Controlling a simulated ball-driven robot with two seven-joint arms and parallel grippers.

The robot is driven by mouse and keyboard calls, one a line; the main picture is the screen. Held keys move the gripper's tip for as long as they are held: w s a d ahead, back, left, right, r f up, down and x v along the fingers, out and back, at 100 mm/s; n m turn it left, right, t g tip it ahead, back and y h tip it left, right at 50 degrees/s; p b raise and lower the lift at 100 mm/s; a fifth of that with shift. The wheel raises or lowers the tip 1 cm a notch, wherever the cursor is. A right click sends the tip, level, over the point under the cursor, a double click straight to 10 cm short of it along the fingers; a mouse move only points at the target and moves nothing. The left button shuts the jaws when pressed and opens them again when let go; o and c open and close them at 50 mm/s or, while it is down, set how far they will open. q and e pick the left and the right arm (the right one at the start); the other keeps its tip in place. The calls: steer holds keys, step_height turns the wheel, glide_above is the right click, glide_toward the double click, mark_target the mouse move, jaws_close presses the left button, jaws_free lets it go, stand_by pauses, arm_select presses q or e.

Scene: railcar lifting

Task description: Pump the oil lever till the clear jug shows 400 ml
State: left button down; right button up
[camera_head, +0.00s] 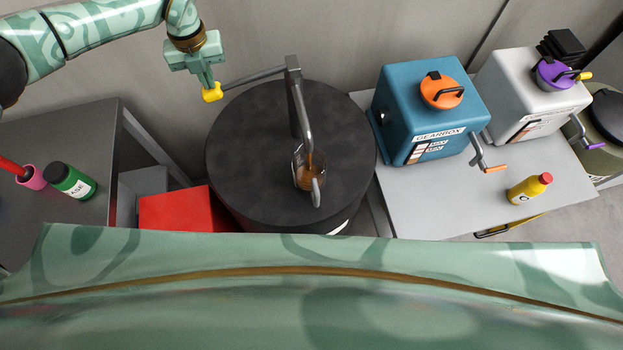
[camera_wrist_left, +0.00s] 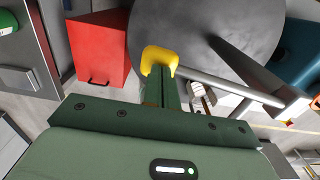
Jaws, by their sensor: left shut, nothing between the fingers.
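The oil lever (camera_head: 252,77) is a grey bar running left from the pump post (camera_head: 293,95) on a black drum. Its yellow end knob (camera_head: 212,93) also shows in the left wrist view (camera_wrist_left: 158,55). My left gripper (camera_head: 207,84) is shut and empty, its fingertips close to the knob; I cannot tell whether they touch it. In the left wrist view its fingers (camera_wrist_left: 160,86) point towards the knob. The clear jug (camera_head: 308,172) stands on the drum under the spout, with brown oil inside. Its marks are too small to read. My right gripper is out of view.
The black drum top (camera_head: 240,150) has free room left of the jug. A red box (camera_head: 175,210) stands left of the drum. A blue gearbox (camera_head: 425,110) and a yellow bottle (camera_head: 529,188) stand on the right table (camera_head: 425,205). A green bottle (camera_head: 75,181) stands at left.

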arm_select(q)
step_height(320, 180, up, 10)
steer(key=p, duration=0.8)
steer(key=shift+p, duration=0.35)
steer(key=shift+f, duration=0.2)
steer(key=shift+f+b, duration=3.4)
steer(key=shift+f, duration=1.45)
step_height(320, 180, up, 10)
steer(key=p, duration=0.9)
steer(key=shift+f, duration=0.15)
